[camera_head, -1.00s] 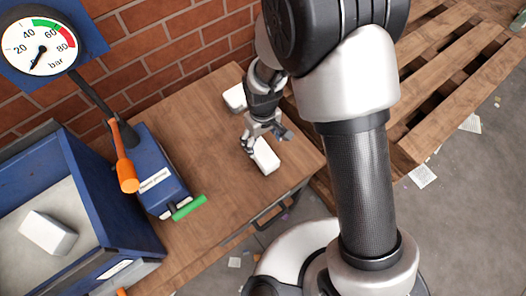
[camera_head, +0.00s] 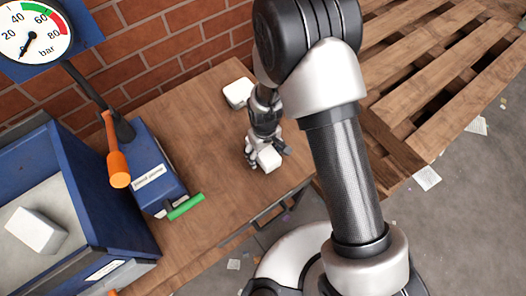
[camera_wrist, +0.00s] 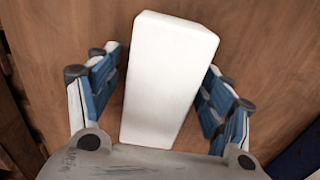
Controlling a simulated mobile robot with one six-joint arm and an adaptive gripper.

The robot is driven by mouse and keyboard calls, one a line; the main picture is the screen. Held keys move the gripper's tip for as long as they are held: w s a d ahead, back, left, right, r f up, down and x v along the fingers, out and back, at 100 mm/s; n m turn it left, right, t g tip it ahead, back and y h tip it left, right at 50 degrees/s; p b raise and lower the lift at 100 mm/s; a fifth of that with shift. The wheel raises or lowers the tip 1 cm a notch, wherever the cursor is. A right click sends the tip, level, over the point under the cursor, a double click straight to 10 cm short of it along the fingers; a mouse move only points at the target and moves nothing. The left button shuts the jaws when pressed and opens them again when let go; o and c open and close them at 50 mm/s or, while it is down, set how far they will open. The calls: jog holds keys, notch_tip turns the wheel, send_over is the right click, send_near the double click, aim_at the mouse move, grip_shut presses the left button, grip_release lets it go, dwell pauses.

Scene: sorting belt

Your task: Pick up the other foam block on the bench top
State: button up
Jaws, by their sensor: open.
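A white foam block (camera_head: 269,160) lies on the wooden bench top (camera_head: 205,125). My gripper (camera_head: 266,155) is down around it, with one finger on each side. In the wrist view the same block (camera_wrist: 168,80) stands between the open fingers of my gripper (camera_wrist: 160,95), with a gap visible on both sides. A second white foam block (camera_head: 238,92) lies farther back on the bench, beside my wrist. A third white block (camera_head: 36,232) lies in the blue bin (camera_head: 92,215) at the left.
A blue hand pump (camera_head: 158,175) with an orange handle (camera_head: 118,165) and a green handle (camera_head: 187,207) stands left of my gripper. A pressure gauge (camera_head: 30,35) hangs before the brick wall (camera_head: 150,50). A wooden pallet (camera_head: 440,70) lies at the right.

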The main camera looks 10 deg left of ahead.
jog(key=shift+r, duration=0.1)
jog(key=c, duration=0.8)
jog(key=shift+r, duration=0.1)
